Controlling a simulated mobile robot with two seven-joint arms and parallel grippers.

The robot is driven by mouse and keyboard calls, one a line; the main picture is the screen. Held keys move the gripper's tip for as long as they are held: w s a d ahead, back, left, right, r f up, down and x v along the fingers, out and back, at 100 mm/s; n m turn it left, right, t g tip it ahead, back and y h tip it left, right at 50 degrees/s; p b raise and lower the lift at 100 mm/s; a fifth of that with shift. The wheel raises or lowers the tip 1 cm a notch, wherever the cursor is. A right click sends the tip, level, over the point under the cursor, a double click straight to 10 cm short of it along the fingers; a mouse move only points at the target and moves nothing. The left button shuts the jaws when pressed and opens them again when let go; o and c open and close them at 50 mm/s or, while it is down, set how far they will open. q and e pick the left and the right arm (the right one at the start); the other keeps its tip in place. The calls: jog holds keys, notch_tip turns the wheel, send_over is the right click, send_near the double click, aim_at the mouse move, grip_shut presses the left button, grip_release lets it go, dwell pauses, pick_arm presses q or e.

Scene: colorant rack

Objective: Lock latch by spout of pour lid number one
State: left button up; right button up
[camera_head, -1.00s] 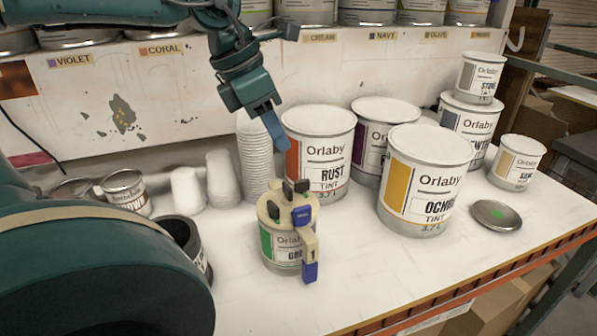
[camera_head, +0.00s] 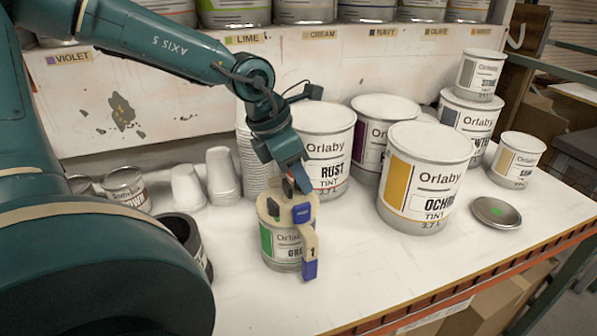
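The pour lid (camera_head: 281,217), beige and round, sits on a small can with a green label (camera_head: 265,240). A beige arm marked "1" (camera_head: 311,250) hangs over the can's front right side, with a blue block (camera_head: 302,212) at its top and a blue end (camera_head: 309,270) at its bottom. Dark upright tabs (camera_head: 273,207) stand on the lid; one at the back is partly hidden by my gripper. My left gripper (camera_head: 298,178) points down with its blue fingertip just above the lid's back edge. Contact and finger gap are unclear. My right gripper is out of view.
The RUST can (camera_head: 325,150) stands close behind the gripper, and the OCHRE can (camera_head: 425,185) is at right. Stacked white cups (camera_head: 255,155) are behind left, and a dark open container (camera_head: 182,232) is left of the lid. The front of the white table is clear.

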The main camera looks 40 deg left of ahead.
pick_arm(q)
grip_shut()
jog(key=shift+m, duration=0.4)
jog(key=m+g+h, duration=0.1)
jog(key=m, duration=0.2)
jog(key=shift+w+a+m+b, duration=0.1)
jog(key=shift+w+m+b, duration=0.05)
jog(key=shift+m+b, duration=0.2)
jog(key=m+g+h, duration=0.1)
jog(key=m, duration=0.1)
jog(key=shift+f+m+b, duration=0.1)
jog(key=shift+m+b, duration=0.2)
jog(key=shift+m, duration=0.05)
jog(key=shift+w+a+m+g+b, duration=0.1)
jog(key=shift+m+g+b, duration=0.25)
jog(key=shift+m, duration=0.65)
jog(key=shift+m+g+b, duration=0.5)
jog(key=shift+m+g, duration=0.25)
jog(key=shift+m, duration=1.05)
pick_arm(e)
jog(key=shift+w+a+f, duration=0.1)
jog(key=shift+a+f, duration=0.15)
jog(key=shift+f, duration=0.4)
pick_arm(q)
jog(key=shift+w+m+g+b, duration=0.1)
jog(key=shift+m+g+b, duration=0.3)
jog(key=shift+m, duration=0.7)
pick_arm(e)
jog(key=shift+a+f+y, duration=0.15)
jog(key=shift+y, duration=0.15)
